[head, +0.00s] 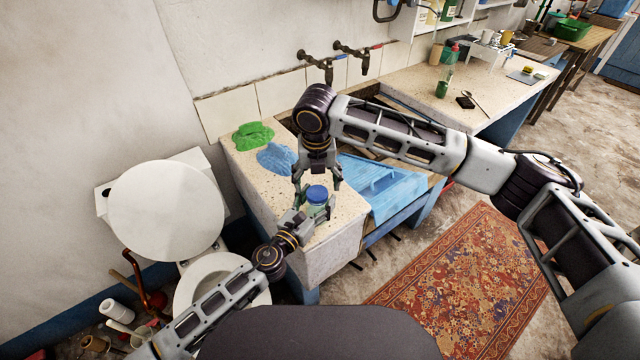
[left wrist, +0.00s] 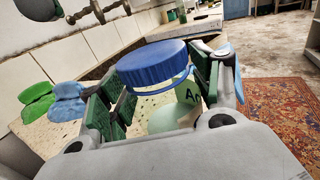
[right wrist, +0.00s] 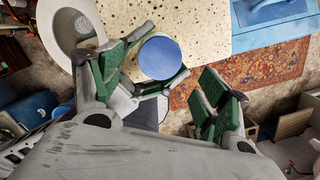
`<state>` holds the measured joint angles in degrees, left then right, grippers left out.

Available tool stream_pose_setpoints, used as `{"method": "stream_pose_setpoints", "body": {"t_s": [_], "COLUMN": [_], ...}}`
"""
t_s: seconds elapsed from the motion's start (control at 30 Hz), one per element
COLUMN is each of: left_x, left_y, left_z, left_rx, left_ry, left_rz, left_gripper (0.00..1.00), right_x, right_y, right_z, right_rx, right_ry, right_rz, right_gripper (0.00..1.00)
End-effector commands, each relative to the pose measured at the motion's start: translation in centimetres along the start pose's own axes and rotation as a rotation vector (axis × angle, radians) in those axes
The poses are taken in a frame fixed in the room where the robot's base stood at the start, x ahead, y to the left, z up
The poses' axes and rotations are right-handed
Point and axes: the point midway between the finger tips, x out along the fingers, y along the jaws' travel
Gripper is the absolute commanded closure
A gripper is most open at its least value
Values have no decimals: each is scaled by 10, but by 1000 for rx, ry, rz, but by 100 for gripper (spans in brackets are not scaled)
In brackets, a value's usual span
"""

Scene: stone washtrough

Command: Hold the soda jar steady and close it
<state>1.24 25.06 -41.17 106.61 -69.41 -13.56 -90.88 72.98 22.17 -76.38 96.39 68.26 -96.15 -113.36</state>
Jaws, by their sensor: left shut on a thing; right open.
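The soda jar (head: 318,209) stands upright near the front left corner of the stone counter, with its blue lid (head: 317,193) on top. My left gripper (head: 311,211) is shut around the jar body, below the lid. In the left wrist view the jar (left wrist: 178,118) shows pale green contents and a partly hidden label; a thin blue band shows under the lid (left wrist: 153,64). I cannot tell how tightly the lid sits. My right gripper (head: 318,181) points down over the jar, open. In the right wrist view the lid (right wrist: 160,58) lies between its spread fingers, closer to the left one.
A green cloth (head: 253,135) and a blue cloth (head: 276,157) lie on the counter behind the jar. A toilet (head: 166,215) stands left. A patterned rug (head: 465,275) covers the floor.

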Motion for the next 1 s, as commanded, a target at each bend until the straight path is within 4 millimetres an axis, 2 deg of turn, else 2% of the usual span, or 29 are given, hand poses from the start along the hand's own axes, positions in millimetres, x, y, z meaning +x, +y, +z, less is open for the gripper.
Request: {"method": "stream_pose_setpoints", "body": {"t_s": [0.2,0.27,0.43,0.7,1.0], "left_x": [0,0,0,0,0], "left_y": [0,0,0,0,0], "left_z": [0,0,0,0,0], "left_rx": [1,1,1,1,1], "left_ry": [0,0,0,0,0], "left_rz": [1,1,1,1,1], "left_gripper": [100,100,100,100,100], "right_x": [0,0,-5,-36,-39], "right_y": [0,0,1,12,6], "right_z": [0,0,3,23,21], "right_rx": [0,0,-2,11,-184], "right_ry": [0,0,-10,-29,62], "right_rz": [0,0,0,21,27], "right_gripper": [24,29,29,29,29]}}
